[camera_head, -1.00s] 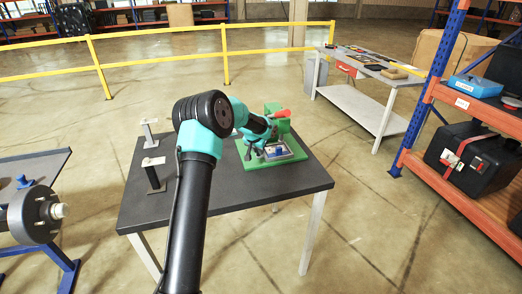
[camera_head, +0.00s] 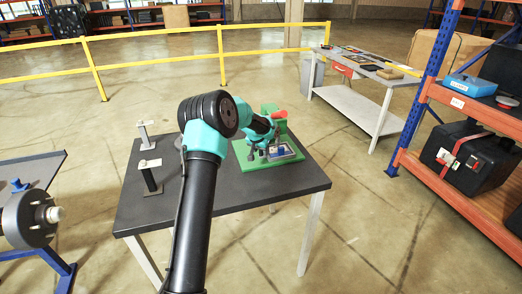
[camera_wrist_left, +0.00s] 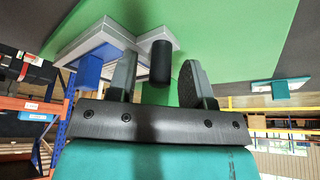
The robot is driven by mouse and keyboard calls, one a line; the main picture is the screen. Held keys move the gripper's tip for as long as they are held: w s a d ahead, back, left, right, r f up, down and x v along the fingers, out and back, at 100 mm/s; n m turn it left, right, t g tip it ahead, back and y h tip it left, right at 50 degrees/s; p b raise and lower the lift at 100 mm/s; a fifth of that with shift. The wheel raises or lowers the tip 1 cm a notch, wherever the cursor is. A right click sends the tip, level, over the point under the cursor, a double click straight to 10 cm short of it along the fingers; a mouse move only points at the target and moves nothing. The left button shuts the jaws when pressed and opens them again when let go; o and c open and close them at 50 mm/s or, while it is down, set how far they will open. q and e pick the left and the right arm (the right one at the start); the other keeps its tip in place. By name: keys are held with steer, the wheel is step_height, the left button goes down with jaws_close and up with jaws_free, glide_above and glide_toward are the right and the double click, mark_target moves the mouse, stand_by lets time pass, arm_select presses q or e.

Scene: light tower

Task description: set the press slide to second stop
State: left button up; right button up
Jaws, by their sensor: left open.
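The green press (camera_head: 271,110) with a red part (camera_head: 279,116) stands on a green base plate (camera_head: 252,166) at the right of the dark table. A grey slide part with a blue block (camera_head: 280,151) sits at its front; in the left wrist view the grey part (camera_wrist_left: 100,38) and blue block (camera_wrist_left: 88,72) show at upper left. A black cylindrical knob (camera_wrist_left: 160,62) stands out from the grey part. My left gripper (camera_wrist_left: 160,85) is open, with one finger on each side of the knob and visible gaps. My arm partly hides the press in the head view. My right gripper is not in view.
Two small posts with pale tops (camera_head: 149,163) stand at the left of the dark table (camera_head: 225,195). An orange and blue shelf (camera_head: 440,185) is at the right, and a white workbench (camera_head: 350,105) lies behind. The table's front area is clear.

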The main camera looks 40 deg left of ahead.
arm_select(q)
steer(key=v, duration=1.7)
steer(key=shift+r, duration=0.25)
steer(key=shift+c, duration=0.2)
